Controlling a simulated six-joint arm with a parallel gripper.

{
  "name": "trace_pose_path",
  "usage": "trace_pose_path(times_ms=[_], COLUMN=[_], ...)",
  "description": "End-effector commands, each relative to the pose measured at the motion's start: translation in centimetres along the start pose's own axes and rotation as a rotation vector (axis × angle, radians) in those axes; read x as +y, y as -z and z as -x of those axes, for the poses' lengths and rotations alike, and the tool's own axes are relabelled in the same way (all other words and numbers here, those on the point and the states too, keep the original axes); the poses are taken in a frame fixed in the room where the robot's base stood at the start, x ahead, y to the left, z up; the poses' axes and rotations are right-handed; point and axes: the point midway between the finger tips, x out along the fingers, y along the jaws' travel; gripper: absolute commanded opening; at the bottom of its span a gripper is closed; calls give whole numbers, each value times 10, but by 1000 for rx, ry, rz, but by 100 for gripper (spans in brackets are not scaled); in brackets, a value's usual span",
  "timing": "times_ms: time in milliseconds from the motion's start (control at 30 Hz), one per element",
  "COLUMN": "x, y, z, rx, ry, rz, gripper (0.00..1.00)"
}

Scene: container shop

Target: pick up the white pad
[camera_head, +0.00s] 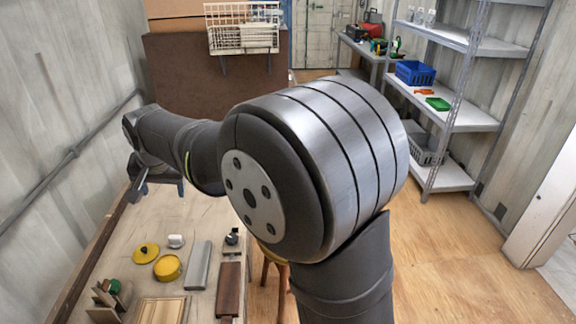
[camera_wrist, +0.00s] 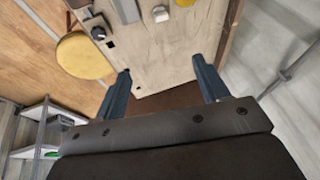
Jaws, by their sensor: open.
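A small white object (camera_head: 176,241) stands on the wooden table beside a yellow lid and a yellow pot. It also shows near the top of the wrist view (camera_wrist: 160,14). It is the only small white thing I see on the table; whether it is a pad I cannot tell at this size. My gripper (camera_wrist: 161,66) is open and empty, its two dark fingers apart over the table's far end. In the head view my gripper (camera_head: 137,188) is at the left, beyond the white object and apart from it. My arm hides part of the scene.
On the table are a yellow lid (camera_head: 146,253), a yellow pot (camera_head: 168,268), a long grey block (camera_head: 198,265), a brown block (camera_head: 229,289) and a small black device (camera_head: 232,237). A yellow round stool (camera_wrist: 85,56) stands beside it. The table's far end is bare.

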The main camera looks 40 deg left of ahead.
Motion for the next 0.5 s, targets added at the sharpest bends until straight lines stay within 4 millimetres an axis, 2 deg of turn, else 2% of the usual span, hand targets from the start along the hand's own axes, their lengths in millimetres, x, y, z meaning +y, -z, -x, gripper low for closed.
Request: trace_pose_path(times_ms=[267,367,500], x=[-2,-8,-20], y=[4,14,34], z=[-6,-18,-48], rx=[-11,-39,-103], ry=[-7,-26,-65], rz=[-3,-11,-30], gripper=[67,67,67])
